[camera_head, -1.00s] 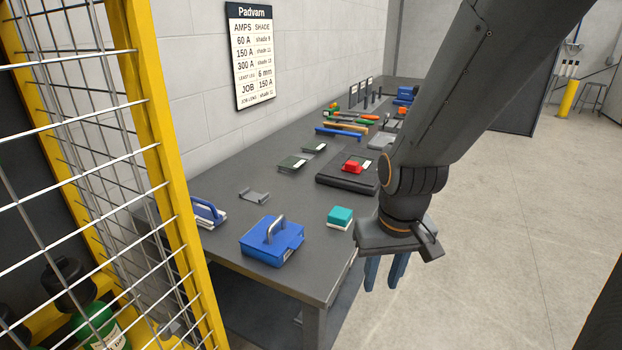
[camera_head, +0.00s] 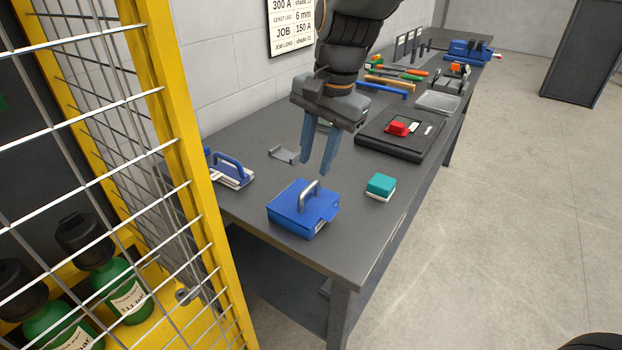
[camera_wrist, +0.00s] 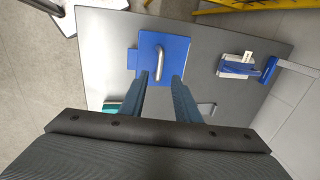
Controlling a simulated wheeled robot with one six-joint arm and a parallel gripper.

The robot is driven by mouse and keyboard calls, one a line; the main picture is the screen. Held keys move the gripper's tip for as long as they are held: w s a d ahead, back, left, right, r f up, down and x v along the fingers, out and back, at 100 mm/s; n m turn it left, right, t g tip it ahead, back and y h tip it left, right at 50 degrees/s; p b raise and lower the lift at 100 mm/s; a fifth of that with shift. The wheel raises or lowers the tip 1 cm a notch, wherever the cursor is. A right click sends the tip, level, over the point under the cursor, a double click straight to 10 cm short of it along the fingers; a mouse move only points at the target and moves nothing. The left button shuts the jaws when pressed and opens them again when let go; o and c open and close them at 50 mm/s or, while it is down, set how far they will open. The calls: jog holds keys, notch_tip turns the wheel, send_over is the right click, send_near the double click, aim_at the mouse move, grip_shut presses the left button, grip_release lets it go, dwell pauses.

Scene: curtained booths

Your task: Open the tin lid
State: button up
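The blue tin (camera_head: 302,213) sits near the front end of the grey bench, its lid closed, with a metal loop handle (camera_head: 309,193) standing on top. A latch-like tab shows on its right side. In the wrist view the tin (camera_wrist: 174,48) lies ahead of the fingertips, its handle (camera_wrist: 159,64) between the lines of the two fingers. My gripper (camera_head: 314,172) hangs above and slightly behind the tin, fingers pointing down, open and empty. The gripper also shows in the wrist view (camera_wrist: 164,78). It appears apart from the handle.
A teal-topped block (camera_head: 381,186) stands right of the tin, and a blue-handled tool (camera_head: 231,172) to its left. A grey bracket (camera_head: 284,154) and a black tray (camera_head: 402,137) with a red item lie behind. A yellow mesh cage (camera_head: 185,160) borders the bench's left.

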aim_at(310, 186)
jog(key=shift+p+x, duration=0.4)
jog(key=shift+x, duration=2.75)
jog(key=shift+s, duration=0.1)
grip_shut()
